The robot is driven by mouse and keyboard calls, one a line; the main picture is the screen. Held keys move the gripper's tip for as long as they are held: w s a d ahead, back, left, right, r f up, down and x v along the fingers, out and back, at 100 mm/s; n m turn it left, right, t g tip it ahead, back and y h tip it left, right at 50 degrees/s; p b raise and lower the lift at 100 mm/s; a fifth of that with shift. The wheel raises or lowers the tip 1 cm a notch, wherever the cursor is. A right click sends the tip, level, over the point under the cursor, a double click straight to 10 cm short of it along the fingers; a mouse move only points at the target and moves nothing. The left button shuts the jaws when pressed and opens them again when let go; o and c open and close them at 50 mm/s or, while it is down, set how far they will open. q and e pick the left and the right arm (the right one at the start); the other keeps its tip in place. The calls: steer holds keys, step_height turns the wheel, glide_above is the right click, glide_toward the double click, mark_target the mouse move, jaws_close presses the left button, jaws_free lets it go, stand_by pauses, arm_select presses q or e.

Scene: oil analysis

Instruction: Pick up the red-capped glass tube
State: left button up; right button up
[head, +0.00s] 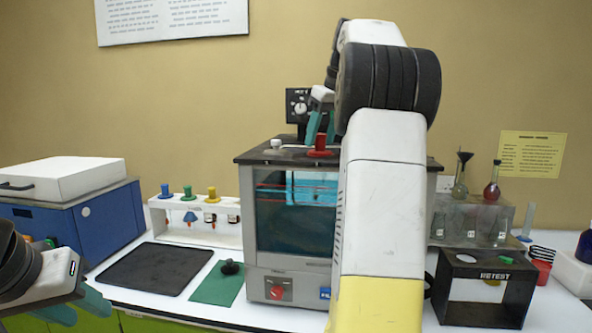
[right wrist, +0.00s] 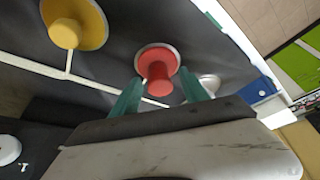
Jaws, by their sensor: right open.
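The red cap of the glass tube (head: 320,147) stands on the dark top of the bath (head: 290,215). The glass below the cap cannot be made out. My right gripper (head: 319,124) is open just above the cap, fingers pointing down. In the right wrist view, the red cap (right wrist: 158,70) shows between and just beyond the two teal fingertips of my right gripper (right wrist: 162,90). I see no contact. My left gripper (head: 80,308) is low at the left edge, its teal fingers apart and empty.
A yellow cap (right wrist: 75,25) is beside the red one in the right wrist view. A white rack (head: 196,228) with blue, green and yellow tops stands left of the bath. A black tray (head: 155,268) and black retest stand (head: 487,275) are on the table.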

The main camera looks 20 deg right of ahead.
steer(key=shift+w+f, duration=0.2)
steer(key=shift+f, duration=0.3)
jaws_close()
stand_by(1.1)
